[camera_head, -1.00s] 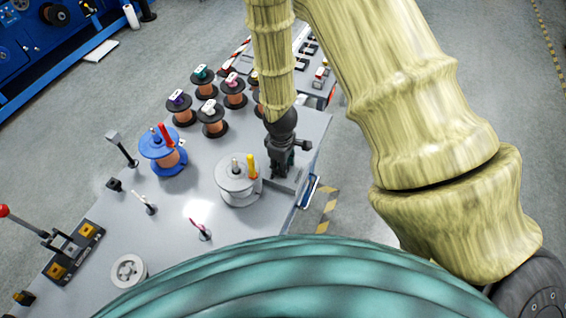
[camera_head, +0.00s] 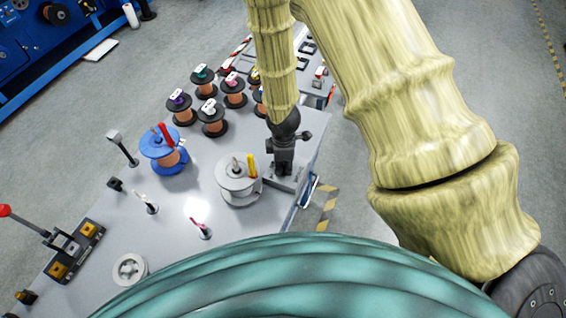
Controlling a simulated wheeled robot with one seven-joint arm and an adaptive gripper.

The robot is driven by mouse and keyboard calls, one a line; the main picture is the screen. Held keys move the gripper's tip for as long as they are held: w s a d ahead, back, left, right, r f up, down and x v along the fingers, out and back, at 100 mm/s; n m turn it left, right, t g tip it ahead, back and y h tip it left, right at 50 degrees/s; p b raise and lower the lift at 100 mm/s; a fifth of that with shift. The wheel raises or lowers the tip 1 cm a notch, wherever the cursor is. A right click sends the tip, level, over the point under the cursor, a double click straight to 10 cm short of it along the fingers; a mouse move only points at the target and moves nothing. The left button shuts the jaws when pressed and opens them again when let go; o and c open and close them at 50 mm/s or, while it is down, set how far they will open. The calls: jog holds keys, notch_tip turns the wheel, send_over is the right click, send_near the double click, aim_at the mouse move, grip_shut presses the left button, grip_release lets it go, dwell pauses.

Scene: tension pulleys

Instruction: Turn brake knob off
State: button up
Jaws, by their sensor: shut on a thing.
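My gripper (camera_head: 283,165) points down at the right edge of the grey table (camera_head: 185,225), just right of the white spool (camera_head: 236,180). It is shut on a small part at the grey bracket there, which I take to be the brake knob. The fingers and wrist hide the knob, so its angle cannot be told. The white spool has a yellow handle (camera_head: 252,167) on top, close to the left side of my gripper.
A blue spool (camera_head: 160,148) with a red handle stands to the left. Several copper spools (camera_head: 212,125) stand behind. Small levers, including a red-tipped one (camera_head: 202,228), rise from the table. A red-knobbed lever (camera_head: 25,222) is at the far left.

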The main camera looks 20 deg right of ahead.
aim_at(284, 167)
jog(key=shift+w+d, duration=0.1)
jog(key=o, duration=1)
jog(key=shift+r, duration=0.1)
jog(key=shift+s+a+r, duration=0.1)
jog(key=shift+s+r, duration=0.05)
jog(key=shift+r, duration=1.8)
jog(key=shift+s+a+r, duration=0.1)
jog(key=shift+s+r, duration=0.05)
jog(key=shift+r, duration=1.85)
jog(key=shift+s+r, duration=0.15)
jog(key=shift+r, duration=1.8)
